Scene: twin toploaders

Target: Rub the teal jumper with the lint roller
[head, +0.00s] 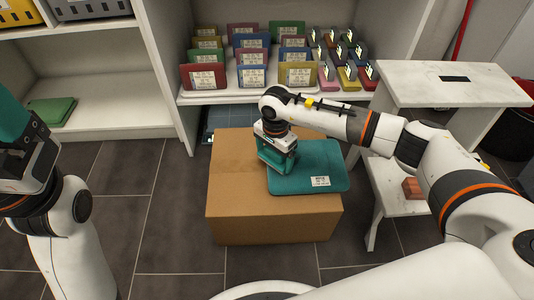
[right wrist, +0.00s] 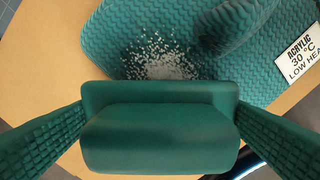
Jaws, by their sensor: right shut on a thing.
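The teal jumper (head: 318,176) lies folded on top of a cardboard box, with a white care label at its front edge. In the right wrist view the jumper (right wrist: 115,28) shows a knitted surface with a patch of pale lint (right wrist: 160,58). My right gripper (head: 277,160) is over the jumper's left part, pointing down. It is shut on a dark green block-shaped thing, which I take as the lint roller (right wrist: 160,130), just in front of the lint patch; whether it touches the cloth cannot be told. My left gripper (head: 22,135) is at the left edge, partly cut off.
The cardboard box (head: 265,228) stands on dark floor tiles. Behind it, a white shelf holds several coloured labelled items (head: 252,75). A white stand (head: 450,85) is on the right. A folded green cloth (head: 52,110) lies on the left shelf. Floor left of the box is clear.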

